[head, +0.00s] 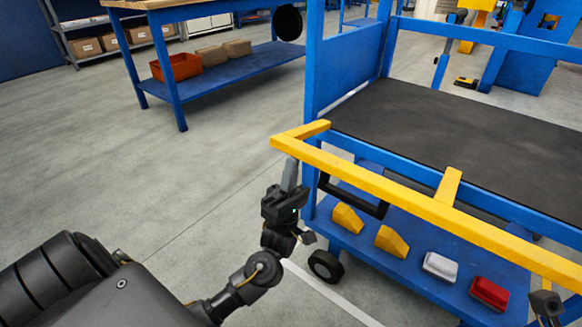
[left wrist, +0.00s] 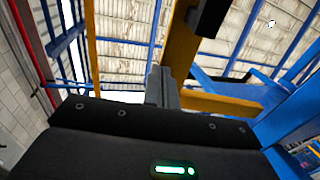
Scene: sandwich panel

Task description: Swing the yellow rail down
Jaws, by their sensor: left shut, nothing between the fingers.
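The yellow rail (head: 380,185) runs along the near side of the blue cart, held out level from its frame by short yellow arms (head: 449,186). My left gripper (head: 290,172) points up just under the rail's left corner, its fingers together with nothing between them. In the left wrist view the shut fingers (left wrist: 162,86) stand close to the yellow rail (left wrist: 181,45); whether they touch it I cannot tell. A dark part of what looks like my right gripper (head: 546,303) shows at the lower right below the rail; its fingers are not clear.
The cart has a black top (head: 450,130) and a blue lower shelf (head: 400,262) with yellow wedges (head: 391,241), a white block (head: 440,266) and a red block (head: 489,293). A black handle (head: 352,196) sits under the rail. A blue workbench (head: 225,82) stands behind; floor at left is clear.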

